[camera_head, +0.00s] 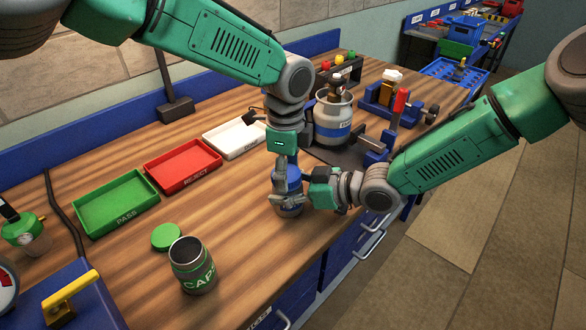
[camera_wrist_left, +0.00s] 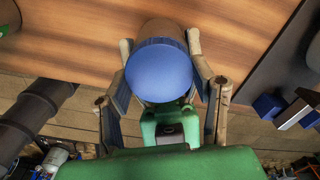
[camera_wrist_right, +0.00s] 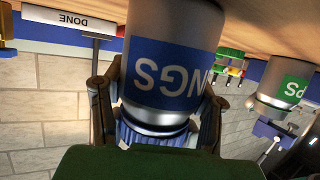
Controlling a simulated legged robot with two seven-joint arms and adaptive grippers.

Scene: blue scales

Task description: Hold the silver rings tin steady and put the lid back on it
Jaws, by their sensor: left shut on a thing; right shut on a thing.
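The silver rings tin (camera_head: 289,210) stands upright near the table's front edge, partly hidden by both grippers. Its blue label (camera_wrist_right: 165,75) shows upside down in the right wrist view. My right gripper (camera_head: 312,190) is shut on the tin from the side. My left gripper (camera_head: 287,170) points down from above, shut on the ribbed blue lid (camera_wrist_left: 161,73). The lid's ribbed side also shows at the tin's rim in the right wrist view (camera_wrist_right: 150,134). It is over the tin's mouth; I cannot tell whether it is fully seated.
An open green caps tin (camera_head: 193,268) and its green lid (camera_head: 166,237) are at the front left. Green (camera_head: 116,204), red (camera_head: 183,168) and white (camera_head: 233,137) trays lie behind. A large silver canister (camera_head: 333,122) and blue fixture (camera_head: 378,140) stand to the right.

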